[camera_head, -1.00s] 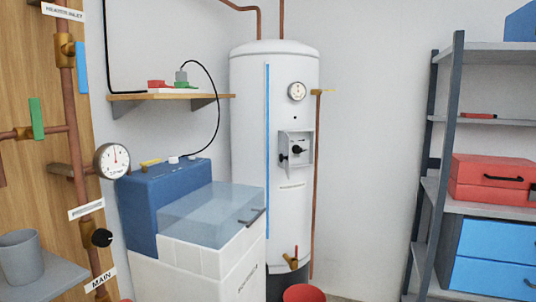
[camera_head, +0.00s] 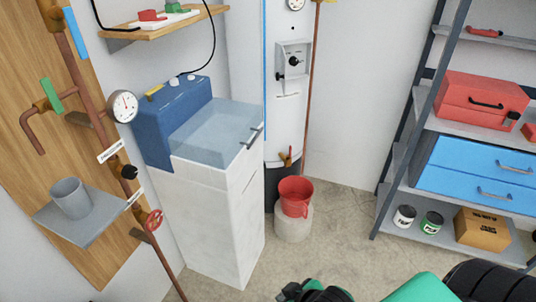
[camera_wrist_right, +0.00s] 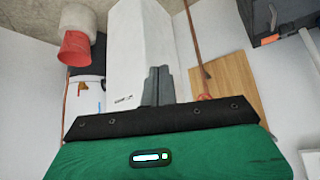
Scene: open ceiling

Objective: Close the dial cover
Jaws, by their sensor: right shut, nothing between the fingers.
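A pale dial box (camera_head: 282,72) with a black dial (camera_head: 294,61) is on the front of the white water heater (camera_head: 286,122). The dial is exposed; the cover is too small to tell clearly from the box. My right gripper (camera_head: 312,291) is low at the bottom edge of the head view, well below and in front of the box. In the right wrist view its fingers (camera_wrist_right: 158,86) are together and empty. The dial box cannot be made out in that view. My left gripper is not in view.
A white cabinet with a clear lid (camera_head: 218,133) stands left of the heater. A red bucket (camera_head: 295,198) sits on a round block (camera_head: 293,222) before it. A shelf rack (camera_head: 398,160) stands right. Floor (camera_head: 345,225) between them is clear.

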